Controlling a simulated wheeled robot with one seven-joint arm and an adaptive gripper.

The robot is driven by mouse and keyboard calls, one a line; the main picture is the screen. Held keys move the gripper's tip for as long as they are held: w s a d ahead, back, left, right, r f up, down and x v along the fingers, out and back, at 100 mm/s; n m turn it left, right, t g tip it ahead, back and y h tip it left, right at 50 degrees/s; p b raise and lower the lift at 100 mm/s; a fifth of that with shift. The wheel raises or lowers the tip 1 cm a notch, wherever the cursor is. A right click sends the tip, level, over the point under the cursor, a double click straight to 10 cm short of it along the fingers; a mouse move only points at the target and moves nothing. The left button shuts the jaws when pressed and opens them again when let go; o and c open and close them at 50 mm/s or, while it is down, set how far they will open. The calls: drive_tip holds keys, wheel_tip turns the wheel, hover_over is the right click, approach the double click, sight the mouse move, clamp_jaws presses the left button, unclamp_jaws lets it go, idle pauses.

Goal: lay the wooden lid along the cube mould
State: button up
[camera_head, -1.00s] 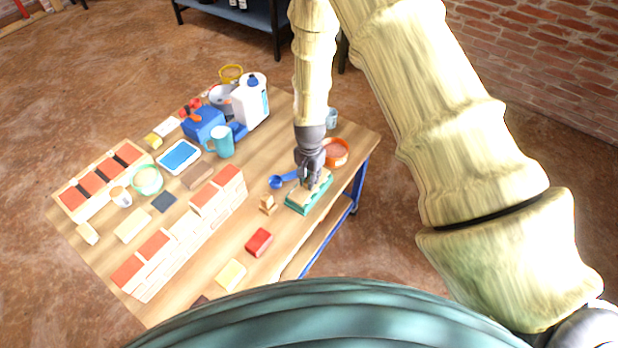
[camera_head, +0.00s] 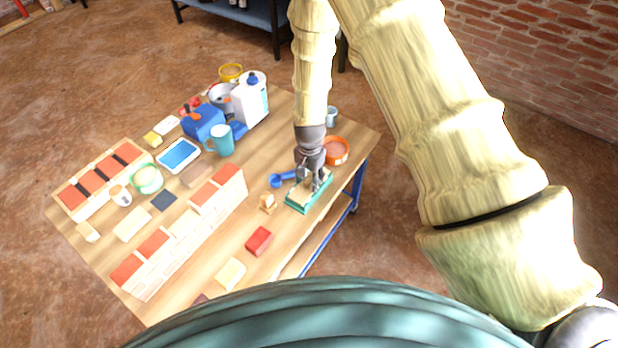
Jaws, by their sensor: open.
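The cube mould (camera_head: 298,207) is a teal-green box near the right edge of the table. The wooden lid (camera_head: 303,195) is a pale tan piece on top of the mould; my gripper partly covers it, and I cannot tell how exactly it lines up with the mould's long side. My gripper (camera_head: 313,187) is open, pointing down, with its fingertips at the lid and mould. At this size I cannot tell whether the fingers touch the lid.
A blue scoop (camera_head: 281,180) and a small wooden piece (camera_head: 267,202) lie left of the mould. A red block (camera_head: 259,240) lies in front. A low brick wall (camera_head: 180,236) crosses the table, with a gap.

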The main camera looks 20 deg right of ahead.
wheel_tip(320, 180, up, 12)
idle(0.6)
drive_tip(key=s+d+f+n, duration=0.3)
drive_tip(key=s+f+n, duration=0.1)
drive_tip(key=s+f, duration=1)
drive_tip(key=s+f+n, duration=0.2)
drive_tip(key=s+n, duration=0.1)
drive_tip(key=s, duration=0.8)
drive_tip(key=s+f+n, duration=0.2)
drive_tip(key=s+n, duration=0.1)
drive_tip(key=s, duration=0.8)
drive_tip(key=shift+s+f, duration=0.15)
drive_tip(key=shift+f, duration=0.1)
drive_tip(key=shift+d, duration=0.1)
